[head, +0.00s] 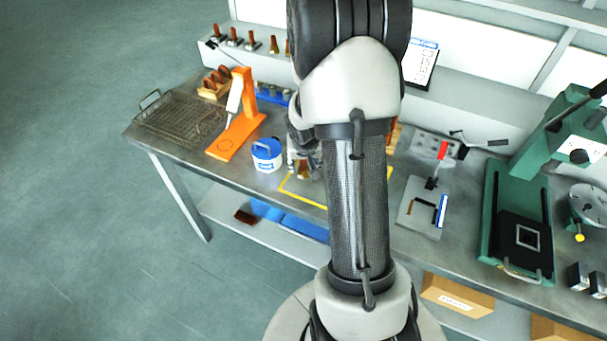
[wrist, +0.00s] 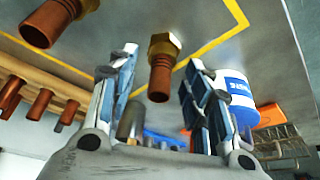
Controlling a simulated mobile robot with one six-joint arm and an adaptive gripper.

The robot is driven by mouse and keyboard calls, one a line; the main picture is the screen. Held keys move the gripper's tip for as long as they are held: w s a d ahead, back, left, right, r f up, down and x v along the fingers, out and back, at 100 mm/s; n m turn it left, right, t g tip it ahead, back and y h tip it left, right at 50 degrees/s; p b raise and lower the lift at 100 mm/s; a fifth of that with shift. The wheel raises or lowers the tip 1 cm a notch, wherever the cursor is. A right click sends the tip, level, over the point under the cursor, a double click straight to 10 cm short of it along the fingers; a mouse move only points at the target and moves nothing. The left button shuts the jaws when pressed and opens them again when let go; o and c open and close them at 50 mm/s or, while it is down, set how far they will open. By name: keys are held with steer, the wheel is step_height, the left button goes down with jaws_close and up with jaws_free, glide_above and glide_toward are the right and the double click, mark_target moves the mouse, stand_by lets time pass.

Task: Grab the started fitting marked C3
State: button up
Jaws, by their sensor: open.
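In the wrist view, a fitting (wrist: 161,68) with a brass hex collar and copper tube shows between the fingers of my gripper (wrist: 161,60). Gaps show on both sides of it, so the gripper is open and not holding it. In the head view my gripper (head: 302,150) is low over the bench, partly hidden by my arm, with a brass-coloured fitting (head: 303,171) by it. Another copper-ended fitting (wrist: 52,22) shows at the upper left of the wrist view. I cannot read a C3 mark on any fitting.
Yellow tape (head: 308,201) outlines an area on the bench (head: 230,175). A blue-and-white tub (head: 267,154) and an orange stand (head: 243,122) are left of my gripper. A wire basket (head: 180,118) lies further left. A red-handled lever device (head: 425,205) stands to the right.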

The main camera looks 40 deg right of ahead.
steer(key=shift+w+d+f, duration=0.1)
steer(key=shift+w+f, duration=0.05)
steer(key=shift+f, duration=0.25)
steer(key=shift+r, duration=0.1)
steer(key=shift+c, duration=0.6)
jaws_close()
